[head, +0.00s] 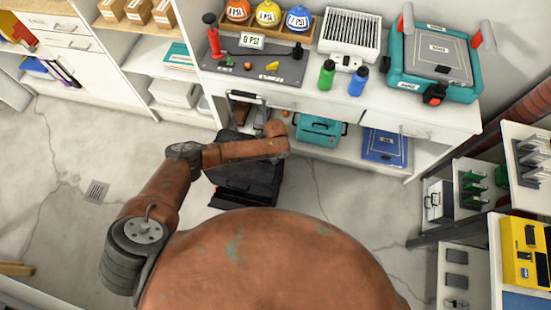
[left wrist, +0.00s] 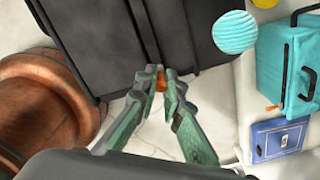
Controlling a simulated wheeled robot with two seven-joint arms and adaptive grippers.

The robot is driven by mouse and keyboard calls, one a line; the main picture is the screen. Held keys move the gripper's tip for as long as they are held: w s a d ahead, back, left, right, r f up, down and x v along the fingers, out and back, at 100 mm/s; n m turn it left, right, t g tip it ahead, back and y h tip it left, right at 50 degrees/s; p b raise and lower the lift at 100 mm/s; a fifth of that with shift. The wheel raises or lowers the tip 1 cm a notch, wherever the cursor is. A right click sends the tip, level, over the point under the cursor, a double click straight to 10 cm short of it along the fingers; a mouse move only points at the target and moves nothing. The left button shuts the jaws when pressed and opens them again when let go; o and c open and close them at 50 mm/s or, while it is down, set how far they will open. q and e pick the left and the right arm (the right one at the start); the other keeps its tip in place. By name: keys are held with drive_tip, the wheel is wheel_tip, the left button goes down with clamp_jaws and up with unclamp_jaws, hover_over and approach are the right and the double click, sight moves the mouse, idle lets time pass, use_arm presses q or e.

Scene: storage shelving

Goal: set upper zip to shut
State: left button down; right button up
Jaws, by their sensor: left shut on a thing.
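A black suitcase (head: 246,186) stands on the floor in front of the workbench, partly hidden under my left arm. It also fills the upper part of the left wrist view (left wrist: 95,35), with dark seams running along it. My left gripper (left wrist: 163,82), with green worn fingers, is shut on a small orange zip pull (left wrist: 160,86) at the edge of the suitcase. The fingers hide most of the pull. In the head view my left arm reaches over the suitcase and the fingertips are hard to make out. My right gripper is not in view.
The workbench (head: 425,118) stands behind, with a teal case (head: 320,128) and a blue case (head: 385,146) on its lower shelf. Bottles and a teal-framed box (head: 440,55) stand on top. Shelving with a yellow case (head: 527,250) is at the right. Floor is clear at the left.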

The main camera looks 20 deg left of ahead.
use_arm(q)
drive_tip(key=shift+d, duration=0.35)
drive_tip(key=c, duration=2.2)
unclamp_jaws()
drive_tip(key=shift+c, duration=0.2)
drive_tip(key=shift+o, duration=1)
drive_tip(key=shift+a, duration=0.1)
drive_tip(key=shift+r, duration=0.1)
wheel_tip(320, 180, up, 12)
